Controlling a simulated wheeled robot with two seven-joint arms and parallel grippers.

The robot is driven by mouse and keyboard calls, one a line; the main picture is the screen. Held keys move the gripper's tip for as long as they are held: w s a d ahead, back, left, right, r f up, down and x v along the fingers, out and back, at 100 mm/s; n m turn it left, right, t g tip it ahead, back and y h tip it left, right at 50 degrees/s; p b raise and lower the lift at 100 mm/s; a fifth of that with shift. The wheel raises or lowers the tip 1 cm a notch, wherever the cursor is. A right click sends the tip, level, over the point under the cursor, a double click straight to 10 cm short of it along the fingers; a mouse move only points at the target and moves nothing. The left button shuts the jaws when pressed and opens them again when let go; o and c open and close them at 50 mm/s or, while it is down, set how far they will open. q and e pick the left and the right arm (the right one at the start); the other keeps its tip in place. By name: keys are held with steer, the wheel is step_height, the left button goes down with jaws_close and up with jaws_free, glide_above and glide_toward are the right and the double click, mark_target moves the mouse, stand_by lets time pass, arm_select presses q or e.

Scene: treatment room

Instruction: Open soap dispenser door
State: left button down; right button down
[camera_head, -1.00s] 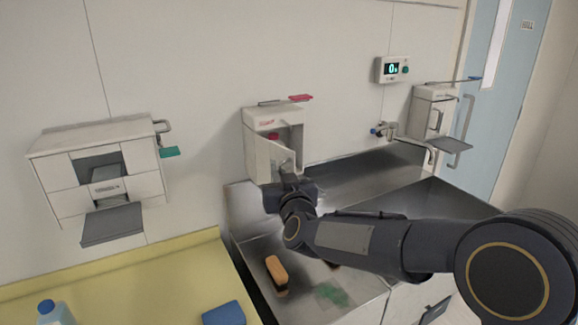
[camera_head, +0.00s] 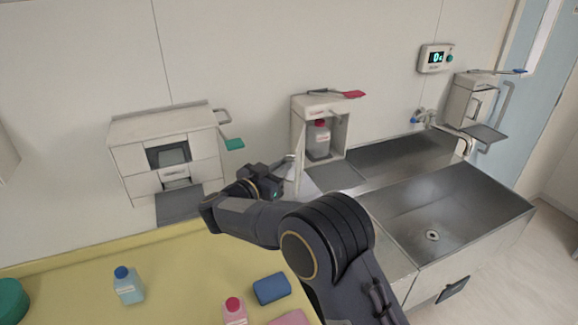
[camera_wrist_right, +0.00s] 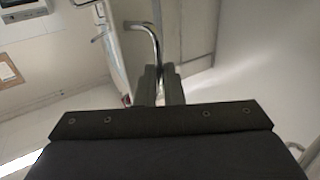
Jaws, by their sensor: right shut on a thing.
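The soap dispenser (camera_head: 329,104) is a white wall box with a red-tipped lever on top. Its door (camera_head: 299,140) stands swung out to the left, seen nearly edge-on. A clear bottle (camera_head: 319,144) with a red cap shows in the opened compartment. My right gripper (camera_head: 283,182) is at the door's front, left of the opening. In the right wrist view its fingers (camera_wrist_right: 160,86) are shut on the curved metal door handle (camera_wrist_right: 147,27). My left gripper is out of view.
Another white wall dispenser (camera_head: 160,131) hangs to the left, with a green lever. A steel sink (camera_head: 455,212) lies right. The yellow counter (camera_head: 80,265) below holds a blue-capped bottle (camera_head: 128,287), a red-capped bottle (camera_head: 235,312) and a blue sponge (camera_head: 271,289).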

steer(key=shift+w+a+r+m+g+h, duration=0.25)
steer(key=shift+w+m+g+h, duration=0.3)
steer(key=shift+h, duration=0.25)
steer(key=shift+r, duration=0.1)
steer(key=c, duration=1.9)
jaws_free()
steer(key=o, duration=0.3)
steer(key=shift+w+d+f, duration=0.2)
steer(key=shift+d+f, duration=0.05)
steer(key=shift+o, duration=0.2)
steer(key=b+v, duration=0.2)
steer(key=v, duration=0.6)
steer(key=shift+a+b, duration=0.2)
steer(key=shift+b, duration=0.1)
steer(key=shift+s, duration=0.1)
